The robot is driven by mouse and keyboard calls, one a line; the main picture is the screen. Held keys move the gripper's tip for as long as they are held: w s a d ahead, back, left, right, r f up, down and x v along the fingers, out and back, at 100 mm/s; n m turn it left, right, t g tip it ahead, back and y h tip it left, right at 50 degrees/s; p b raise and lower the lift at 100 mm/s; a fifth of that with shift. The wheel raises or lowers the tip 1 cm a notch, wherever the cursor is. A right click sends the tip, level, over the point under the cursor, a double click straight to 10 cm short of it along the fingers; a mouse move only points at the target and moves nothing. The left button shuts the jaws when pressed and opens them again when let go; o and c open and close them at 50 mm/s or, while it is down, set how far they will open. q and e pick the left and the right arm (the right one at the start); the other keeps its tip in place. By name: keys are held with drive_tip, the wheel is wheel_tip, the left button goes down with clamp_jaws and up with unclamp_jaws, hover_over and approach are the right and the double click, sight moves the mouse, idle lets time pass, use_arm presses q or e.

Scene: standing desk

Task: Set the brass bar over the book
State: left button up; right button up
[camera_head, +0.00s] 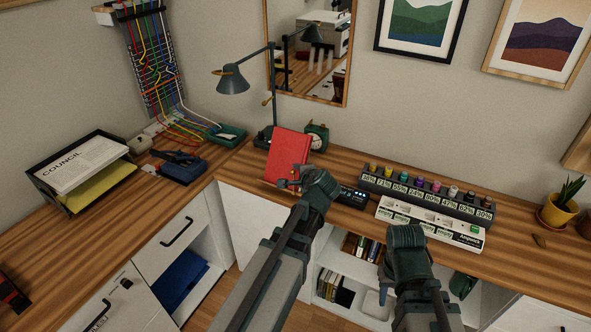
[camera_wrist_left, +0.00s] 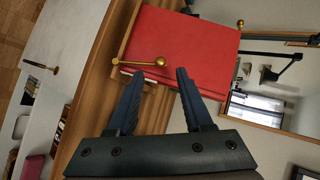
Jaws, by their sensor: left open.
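The red book (camera_head: 287,152) leans upright on the desk; in the left wrist view its red cover (camera_wrist_left: 195,38) fills the upper middle, on a wooden support. A thin brass bar (camera_wrist_left: 142,64) with a ball end shows in the left wrist view at the book's edge nearer my gripper. My left gripper (camera_wrist_left: 160,76) is open, its two fingertips just short of the ball end, with nothing held. In the head view my left gripper (camera_head: 290,180) is in front of the book's lower part. My right gripper (camera_head: 402,250) is low over the desk's front; its fingertips are hidden.
A desk lamp (camera_head: 233,82) and a green clock (camera_head: 318,137) stand by the book. A small black device (camera_head: 352,194) and a labelled rack of coloured-top jars (camera_head: 425,196) are to the right. A paper tray (camera_head: 82,170) is at left.

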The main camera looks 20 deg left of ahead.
use_arm(q)
drive_tip(key=p+v, duration=0.4)
drive_tip(key=v, duration=0.5)
drive_tip(key=shift+s+d+r, duration=0.2)
drive_tip(key=shift+s+r, duration=0.05)
drive_tip(key=shift+d+f, duration=0.1)
drive_tip(key=s+d+f+n+g+h, duration=0.3)
drive_tip(key=s+d+f+g, duration=0.1)
drive_tip(key=s+d, duration=0.4)
drive_tip(key=s+d+f+n+g+h, duration=0.3)
drive_tip(key=s+d+f+g, duration=0.2)
drive_tip(key=s+d, duration=0.4)
drive_tip(key=shift+f, duration=0.4)
